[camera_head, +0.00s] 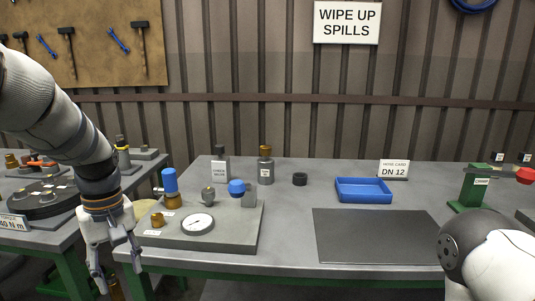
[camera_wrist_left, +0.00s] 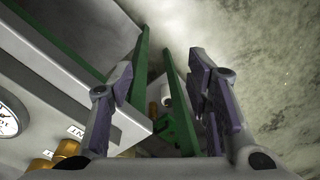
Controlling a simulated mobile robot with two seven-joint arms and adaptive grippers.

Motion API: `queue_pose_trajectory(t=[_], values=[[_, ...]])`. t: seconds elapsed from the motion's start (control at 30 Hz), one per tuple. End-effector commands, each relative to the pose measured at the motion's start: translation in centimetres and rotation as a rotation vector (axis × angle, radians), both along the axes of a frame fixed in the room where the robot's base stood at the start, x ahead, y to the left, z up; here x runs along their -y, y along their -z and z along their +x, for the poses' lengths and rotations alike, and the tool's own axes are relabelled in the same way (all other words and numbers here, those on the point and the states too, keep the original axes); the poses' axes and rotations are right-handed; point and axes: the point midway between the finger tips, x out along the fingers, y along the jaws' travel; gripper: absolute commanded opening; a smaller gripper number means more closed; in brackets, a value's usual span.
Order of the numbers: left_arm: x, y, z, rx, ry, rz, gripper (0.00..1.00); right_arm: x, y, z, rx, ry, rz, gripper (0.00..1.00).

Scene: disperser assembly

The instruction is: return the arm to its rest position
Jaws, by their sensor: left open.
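My left arm (camera_head: 60,115) comes in from the left in the head view. My left gripper (camera_head: 117,280) points down at the front left corner of the middle table, beside the grey fixture plate (camera_head: 240,238). In the left wrist view the two fingers (camera_wrist_left: 162,95) are apart with nothing held between them; the floor and green table legs show beyond. Part of my right arm (camera_head: 490,258) shows at the lower right of the head view; its gripper is outside the picture.
The plate carries a round gauge (camera_head: 197,224), a blue-topped brass part (camera_head: 170,188) and a blue knob (camera_head: 237,187). Another table stands at left.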

Motion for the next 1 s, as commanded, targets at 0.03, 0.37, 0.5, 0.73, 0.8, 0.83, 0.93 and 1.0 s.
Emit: queue_pose_trajectory(t=[0.03,0.37,0.5,0.73,0.8,0.83,0.93,1.0], values=[[0.0,3.8,-1.5,-0.03,0.036,0.005,0.45,0.0,0.1,0.0,0.0,0.0,0.0,0.4],[2.5,24.3,-22.0,-0.119,0.489,-0.013,0.45,0.0,0.0,0.0,-0.001,0.0,0.0,0.4],[4.7,25.7,-31.2,-0.121,0.657,-0.069,0.45,0.0,0.0,0.0,0.0,0.0,0.0,0.4],[6.1,25.0,-35.4,-0.101,0.745,-0.104,0.45,0.0,0.0,0.0,0.0,0.0,0.0,0.4],[6.1,25.0,-35.3,-0.099,0.744,-0.104,0.45,0.0,0.0,0.0,0.0,0.0,0.0,0.4],[6.1,25.0,-35.3,-0.1,0.744,-0.103,0.45,0.0,0.0,0.0,0.0,0.0,0.0,0.4],[6.1,25.0,-35.3,-0.099,0.743,-0.103,0.45,0.0,0.0,0.0,0.0,0.0,0.0,0.4],[6.1,25.0,-35.3,-0.1,0.742,-0.102,0.45,0.0,0.0,0.0,0.0,0.0,0.0,0.4]])
